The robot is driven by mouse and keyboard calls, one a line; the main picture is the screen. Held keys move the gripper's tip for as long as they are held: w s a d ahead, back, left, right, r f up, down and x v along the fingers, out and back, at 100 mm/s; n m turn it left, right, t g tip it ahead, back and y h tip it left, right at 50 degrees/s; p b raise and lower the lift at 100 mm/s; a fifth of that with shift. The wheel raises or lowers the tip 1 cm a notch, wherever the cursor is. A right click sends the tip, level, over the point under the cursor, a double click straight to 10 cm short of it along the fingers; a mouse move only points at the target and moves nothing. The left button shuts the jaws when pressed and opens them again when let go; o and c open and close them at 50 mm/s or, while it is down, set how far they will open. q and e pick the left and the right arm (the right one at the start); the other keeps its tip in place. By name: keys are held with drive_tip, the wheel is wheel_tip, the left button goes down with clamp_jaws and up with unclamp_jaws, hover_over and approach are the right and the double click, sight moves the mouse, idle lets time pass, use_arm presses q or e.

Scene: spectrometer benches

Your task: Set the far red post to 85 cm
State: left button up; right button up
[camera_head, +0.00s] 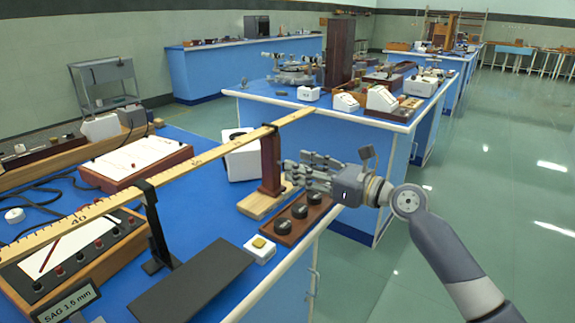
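The far red post (271,163) is a dark red upright on a pale wooden base (262,203) near the bench's right edge. A long yellow scale beam (175,172) runs from lower left to upper right and passes over the post's top. A "40" shows at its near part; the numbers near the red post are too small to read surely. My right gripper (289,171) is just right of the post, its grey fingers spread and pointing left at it. Whether the fingertips touch the post cannot be told. Nothing shows between the fingers. My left gripper is out of view.
A black support (152,225) stands under the beam's near part. A block with black knobs (298,213) lies below my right gripper. A white box (241,158) stands behind the post. A dark plate (192,284) and a "SAG 1.5 mm" sign (68,303) are in front.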

sight(276, 166)
drive_tip(key=shift+b+x, duration=0.3)
drive_tip(key=shift+x, duration=2)
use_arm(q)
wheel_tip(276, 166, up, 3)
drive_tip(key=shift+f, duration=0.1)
use_arm(e)
drive_tip(key=shift+c, duration=0.2)
clamp_jaws()
